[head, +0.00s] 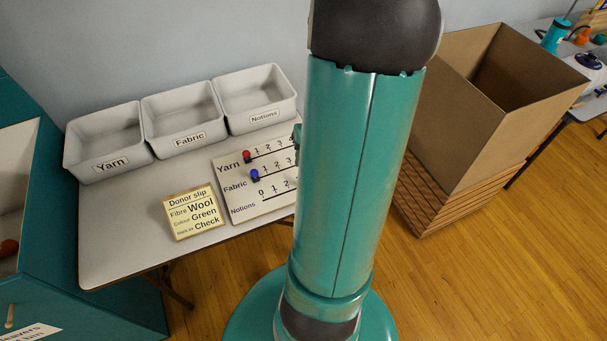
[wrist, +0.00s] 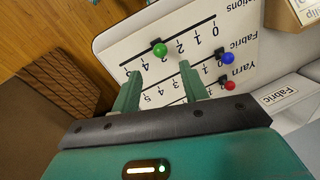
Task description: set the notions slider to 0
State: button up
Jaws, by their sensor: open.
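The slider board (head: 222,171) lies on the table, its right part hidden behind my arm in the head view. The wrist view shows it upside down, with the green notions knob (wrist: 160,49) on its track near 3, where the numeral is covered. The blue fabric knob (wrist: 228,58) and red yarn knob (wrist: 230,85) sit at the 0 ends of their tracks. My gripper (wrist: 158,70) is open and empty, its fingertips apart on either side of the green knob's position, just short of it in the picture. Contact cannot be told. The head view hides the gripper.
A donor slip (head: 194,212) lies left of the board. Behind stand the Yarn (head: 104,165), Fabric (head: 190,139) and Notions (head: 264,116) trays. A large open cardboard box (head: 447,135) stands to the right, and a teal bin (head: 75,250) to the left.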

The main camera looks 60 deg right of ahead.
jog(key=f, duration=0.2)
jog(key=a+f, duration=0.1)
jog(key=f, duration=0.2)
jog(key=w+f, duration=0.1)
jog(key=f, duration=0.1)
jog(key=shift+a+f, duration=0.15)
jog(key=shift+f, duration=0.2)
grip_shut()
